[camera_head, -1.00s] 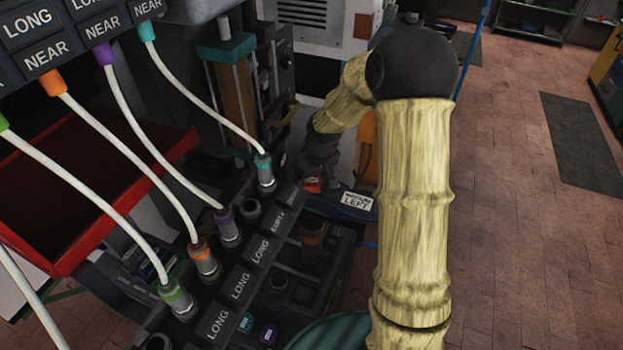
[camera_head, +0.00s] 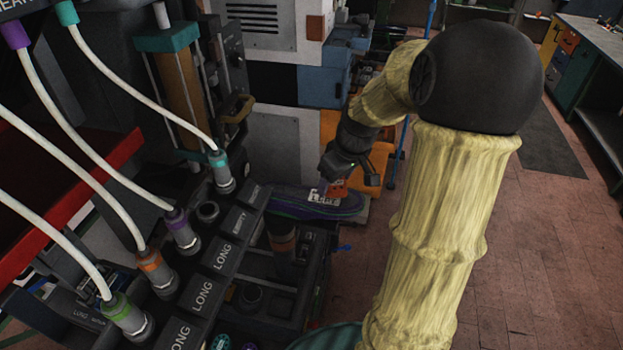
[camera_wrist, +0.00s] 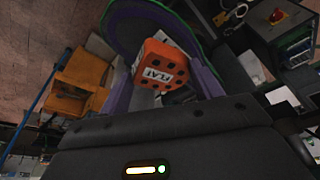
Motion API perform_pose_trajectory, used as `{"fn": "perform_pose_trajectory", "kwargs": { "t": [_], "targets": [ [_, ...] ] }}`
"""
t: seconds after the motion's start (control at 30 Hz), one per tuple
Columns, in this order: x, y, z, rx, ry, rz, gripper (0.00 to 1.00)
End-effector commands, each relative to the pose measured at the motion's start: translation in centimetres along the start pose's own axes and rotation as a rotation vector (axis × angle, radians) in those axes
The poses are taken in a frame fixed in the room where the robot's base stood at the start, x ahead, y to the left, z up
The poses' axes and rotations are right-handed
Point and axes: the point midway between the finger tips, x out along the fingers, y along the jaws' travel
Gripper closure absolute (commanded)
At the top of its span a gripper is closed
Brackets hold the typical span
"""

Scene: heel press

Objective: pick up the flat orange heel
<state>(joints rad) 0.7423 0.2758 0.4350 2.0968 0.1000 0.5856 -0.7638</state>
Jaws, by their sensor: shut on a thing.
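The flat orange heel (camera_wrist: 160,68) is a small orange block with dark holes and a white label reading FLAT. In the wrist view it sits between the purple fingers of my gripper (camera_wrist: 163,82), which is shut on it. In the head view the orange heel (camera_head: 338,190) shows small below the dark end of my gripper (camera_head: 340,180). It is in front of a purple, green-edged, sole-shaped piece (camera_head: 350,204) with a white label. Whether the heel touches that piece I cannot tell.
A dark rack with sockets and labels such as LONG (camera_head: 203,295) stands at the left, with white hoses (camera_head: 50,95) plugged in. An orange cabinet (camera_head: 372,158) is beyond my gripper. The brick floor at right is open.

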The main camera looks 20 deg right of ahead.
Motion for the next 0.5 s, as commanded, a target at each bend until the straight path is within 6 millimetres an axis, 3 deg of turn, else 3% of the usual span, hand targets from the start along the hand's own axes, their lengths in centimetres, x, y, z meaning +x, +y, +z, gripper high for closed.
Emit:
{"fn": "perform_pose_trajectory", "kwargs": {
  "t": [0.2, 0.5],
  "targets": [
    [-0.5, 1.4, 2.0, 0.003, 0.001, 0.001, 0.58],
    [-0.6, 1.5, 2.1, -0.001, 0.001, 0.0, 0.59]
  ]
}}
